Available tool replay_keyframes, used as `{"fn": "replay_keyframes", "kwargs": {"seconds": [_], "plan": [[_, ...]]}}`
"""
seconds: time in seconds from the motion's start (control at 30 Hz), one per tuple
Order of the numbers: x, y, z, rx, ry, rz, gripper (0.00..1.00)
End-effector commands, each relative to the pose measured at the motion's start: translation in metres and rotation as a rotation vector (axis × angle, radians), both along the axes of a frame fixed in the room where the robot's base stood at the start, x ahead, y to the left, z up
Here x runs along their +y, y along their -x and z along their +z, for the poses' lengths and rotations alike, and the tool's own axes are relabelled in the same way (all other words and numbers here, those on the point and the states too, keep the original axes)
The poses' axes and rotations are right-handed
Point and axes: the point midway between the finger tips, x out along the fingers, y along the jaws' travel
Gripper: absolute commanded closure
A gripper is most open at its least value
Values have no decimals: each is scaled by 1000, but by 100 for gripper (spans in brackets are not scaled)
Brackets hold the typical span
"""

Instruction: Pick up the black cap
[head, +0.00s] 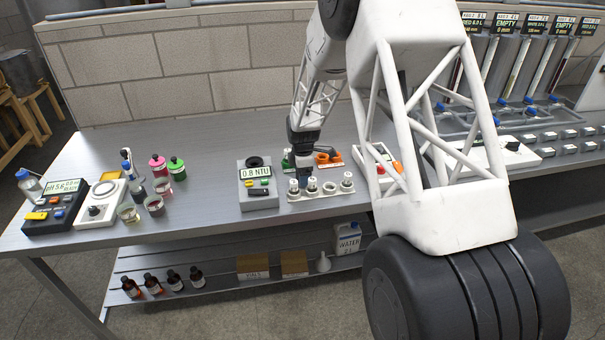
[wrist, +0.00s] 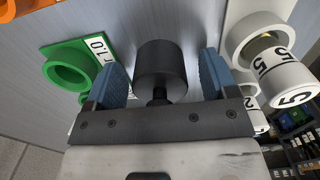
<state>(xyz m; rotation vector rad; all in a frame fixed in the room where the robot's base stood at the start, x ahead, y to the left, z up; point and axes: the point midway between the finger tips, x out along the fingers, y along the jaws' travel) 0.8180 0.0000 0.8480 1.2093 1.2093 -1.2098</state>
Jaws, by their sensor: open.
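The black cap (wrist: 160,68) is a dark cylinder with a narrower black stem at its near end. In the wrist view it is between the two blue fingertips of my gripper (wrist: 162,82). The jaws are open, with a gap showing on the cap's right side and a very narrow one on its left. In the head view my gripper (head: 303,168) is low over the bench, behind the white rack and right of the turbidity meter. I cannot make out the cap there; the gripper seems to hide it.
The white rack (head: 335,195) stands in front, the 0.8 NTU meter (head: 258,190) left, an orange holder (head: 328,157) right. Bench is clear further left (head: 205,215).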

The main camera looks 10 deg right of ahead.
Motion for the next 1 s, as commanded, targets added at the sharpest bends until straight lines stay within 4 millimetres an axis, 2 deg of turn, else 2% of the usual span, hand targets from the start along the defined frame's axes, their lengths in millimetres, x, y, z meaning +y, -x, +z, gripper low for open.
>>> {"fn": "replay_keyframes", "kwargs": {"seconds": [0.47,0.57,0.8,0.83,1.0], "plan": [[0,0,0,0,0,0,21],[0,0,0,0,0,0,33],[0,0,0,0,0,0,70],[0,0,0,0,0,0,73],[0,0,0,-1,0,0,73]]}}
